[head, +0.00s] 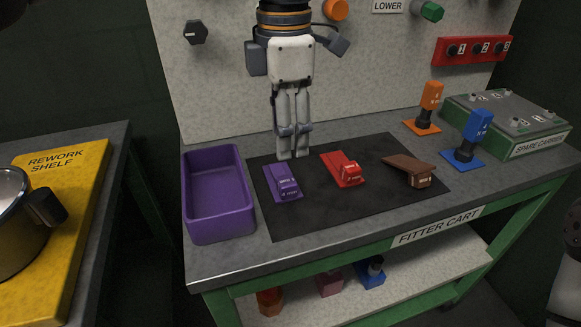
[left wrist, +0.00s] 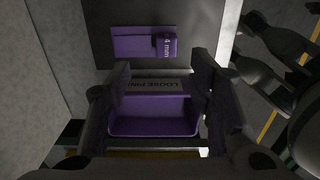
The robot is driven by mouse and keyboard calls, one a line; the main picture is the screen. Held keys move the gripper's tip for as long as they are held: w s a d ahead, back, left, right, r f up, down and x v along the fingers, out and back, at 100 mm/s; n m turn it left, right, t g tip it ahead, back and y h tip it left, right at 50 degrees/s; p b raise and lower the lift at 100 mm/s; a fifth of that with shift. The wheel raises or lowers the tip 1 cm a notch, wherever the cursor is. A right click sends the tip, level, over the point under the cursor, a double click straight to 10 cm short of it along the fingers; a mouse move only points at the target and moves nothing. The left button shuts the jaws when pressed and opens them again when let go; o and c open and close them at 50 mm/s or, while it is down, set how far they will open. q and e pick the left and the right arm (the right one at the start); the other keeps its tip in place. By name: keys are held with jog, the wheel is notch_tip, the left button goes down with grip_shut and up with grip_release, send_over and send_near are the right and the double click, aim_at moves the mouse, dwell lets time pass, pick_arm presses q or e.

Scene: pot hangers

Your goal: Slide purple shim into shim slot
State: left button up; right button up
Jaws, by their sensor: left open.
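The purple shim (head: 283,182) lies flat on the black mat (head: 330,215), with a raised block on its plate. In the left wrist view the purple shim (left wrist: 135,42) shows "4 mm" on its block and lies beyond the fingertips. My left gripper (head: 293,155) points down just behind the shim in the head view, apart from it. In the left wrist view the left gripper (left wrist: 162,75) has its fingers spread with nothing between them. I cannot make out a shim slot. My right gripper is not seen.
A purple bin (head: 188,205) stands left of the mat. A red shim (head: 342,170) and a brown wedge (head: 410,168) lie to the right. Orange (head: 430,105) and blue (head: 472,140) pieces stand near the green spare carrier (head: 535,140). A panel rises behind.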

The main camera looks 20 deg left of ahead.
aim_at(287, 181)
pick_arm(q)
jog(key=f, duration=0.6)
jog(key=s+f, duration=0.1)
jog(key=f, duration=0.2)
jog(key=shift+d, duration=0.25)
jog(key=shift+f, duration=0.35)
grip_shut()
